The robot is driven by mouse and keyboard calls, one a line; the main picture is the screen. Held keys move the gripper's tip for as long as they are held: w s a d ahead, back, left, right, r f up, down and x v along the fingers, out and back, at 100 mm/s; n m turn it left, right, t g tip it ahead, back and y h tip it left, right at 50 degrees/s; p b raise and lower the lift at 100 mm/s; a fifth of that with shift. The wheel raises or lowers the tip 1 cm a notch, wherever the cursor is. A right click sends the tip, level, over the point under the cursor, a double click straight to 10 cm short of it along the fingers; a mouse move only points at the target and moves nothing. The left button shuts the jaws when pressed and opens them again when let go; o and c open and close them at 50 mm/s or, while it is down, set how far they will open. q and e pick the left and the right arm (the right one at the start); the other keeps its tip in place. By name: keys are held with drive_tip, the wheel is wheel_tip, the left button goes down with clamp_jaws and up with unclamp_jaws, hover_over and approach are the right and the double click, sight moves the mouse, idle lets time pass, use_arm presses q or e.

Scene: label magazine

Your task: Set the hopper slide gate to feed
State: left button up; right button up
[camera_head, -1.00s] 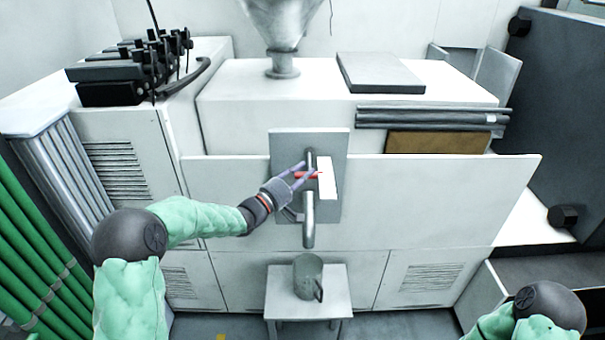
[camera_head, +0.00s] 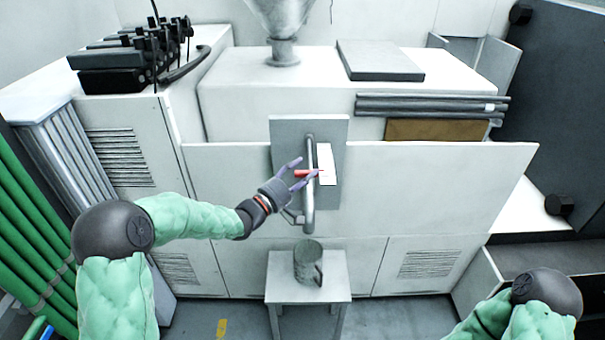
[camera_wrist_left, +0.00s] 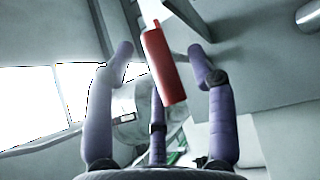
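The slide gate's grey plate (camera_head: 287,135) is on the front of the white machine, with a vertical grey pipe (camera_head: 310,210) and a white label strip (camera_head: 327,165). A red handle (camera_head: 300,173) sticks out at the plate, beside the strip. My left gripper (camera_head: 307,167) is at this handle. In the left wrist view the gripper (camera_wrist_left: 161,57) has its fingers spread, with the red handle (camera_wrist_left: 165,70) between them and gaps on both sides. The strip's markings are too small to read. My right gripper is outside the view; only its arm shows at lower right.
A grey hopper (camera_head: 285,15) stands on the machine. A grey mug (camera_head: 308,265) sits on a small white table (camera_head: 280,290) below the pipe. A flat grey box (camera_head: 380,62) and several rods (camera_head: 430,104) lie to the right. The space in front of the plate's right side is clear.

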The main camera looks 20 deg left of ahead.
use_arm(q)
drive_tip(key=shift+a, duration=0.1)
drive_tip(key=v, duration=1.2)
drive_tip(key=s+d+f+m+g+y+b, duration=0.1)
drive_tip(key=d+f+g+y+b, duration=0.15)
drive_tip(key=f, duration=1.25)
drive_tip(key=s+d+f+g+y+b, duration=0.1)
drive_tip(key=d+f+g+y, duration=0.2)
drive_tip(key=f, duration=1.1)
drive_tip(key=s+d+f+m+g+b, duration=0.2)
drive_tip(key=s+d+f+m+g, duration=0.1)
drive_tip(key=s+f, duration=0.8)
drive_tip(key=s+d+f+m+g+b, duration=0.2)
drive_tip(key=s+d+f+m+g, duration=0.2)
drive_tip(key=s+f, duration=0.7)
drive_tip(key=s+d+g, duration=0.2)
drive_tip(key=g, duration=0.2)
drive_tip(key=shift+s+d, duration=0.3)
